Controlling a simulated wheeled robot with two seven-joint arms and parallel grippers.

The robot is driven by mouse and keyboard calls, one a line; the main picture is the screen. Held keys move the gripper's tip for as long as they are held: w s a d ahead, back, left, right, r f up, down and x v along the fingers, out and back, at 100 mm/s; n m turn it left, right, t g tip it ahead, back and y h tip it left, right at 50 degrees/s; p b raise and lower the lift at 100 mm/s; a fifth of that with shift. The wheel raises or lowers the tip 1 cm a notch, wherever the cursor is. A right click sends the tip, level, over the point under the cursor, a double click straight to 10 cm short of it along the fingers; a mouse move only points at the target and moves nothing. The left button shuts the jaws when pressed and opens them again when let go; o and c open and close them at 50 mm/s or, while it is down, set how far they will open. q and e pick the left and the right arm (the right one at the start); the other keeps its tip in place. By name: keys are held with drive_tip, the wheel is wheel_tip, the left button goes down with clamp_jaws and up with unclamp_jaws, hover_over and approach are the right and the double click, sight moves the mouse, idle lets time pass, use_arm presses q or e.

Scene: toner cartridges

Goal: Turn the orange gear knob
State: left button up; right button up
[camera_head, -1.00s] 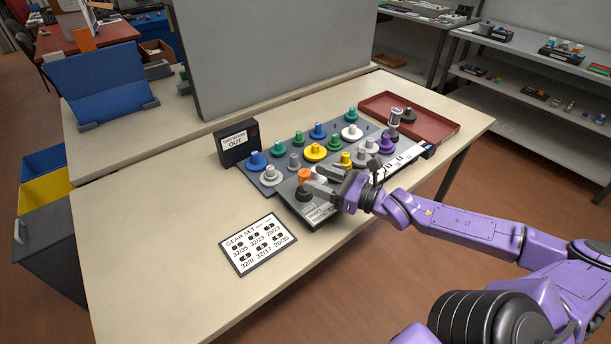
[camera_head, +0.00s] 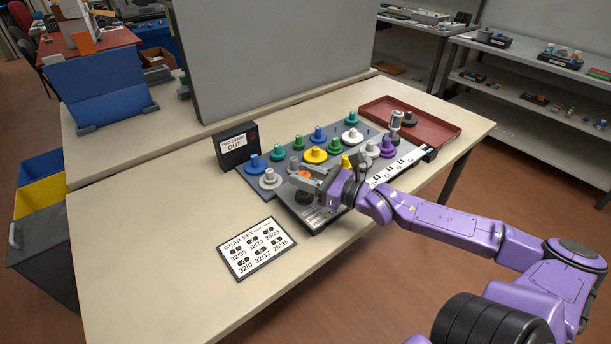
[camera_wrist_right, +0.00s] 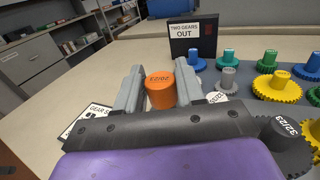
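The orange gear knob (camera_wrist_right: 160,90) stands upright between the two fingers of my right gripper (camera_wrist_right: 160,87) in the right wrist view. The fingers reach along both sides of it, with only narrow gaps visible; contact is not clear. Its top carries an upside-down number label. In the head view the orange knob (camera_head: 303,175) shows partly behind my right gripper (camera_head: 308,180), at the front left of the gear board. The gear under the knob is mostly hidden by the gripper. My left gripper is not in view.
Several coloured gears, such as a yellow one (camera_head: 315,154) and a blue one (camera_head: 254,163), stand close behind. A dark gear (camera_wrist_right: 284,132) is right of the gripper. A black sign box (camera_head: 237,146) and a red tray (camera_head: 435,124) flank the board.

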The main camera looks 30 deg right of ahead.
drive_tip(key=shift+r+n+g+y+p, duration=0.35)
drive_tip(key=shift+n+g+y+p, duration=0.5)
drive_tip(key=shift+p, duration=1.15)
drive_tip(key=shift+n+y+p, duration=0.35)
drive_tip(key=shift+n+y, duration=0.1)
drive_tip(key=shift+y, duration=0.3)
drive_tip(key=shift+w+d+f+n+g+y, duration=0.1)
drive_tip(key=shift+f+n+g+y, duration=0.25)
drive_tip(key=shift+g+y, duration=0.3)
drive_tip(key=shift+n+g+y, duration=0.65)
drive_tip(key=shift+n+g, duration=0.1)
drive_tip(key=shift+g, duration=0.05)
drive_tip(key=o, duration=0.9)
drive_tip(key=shift+o, duration=0.2)
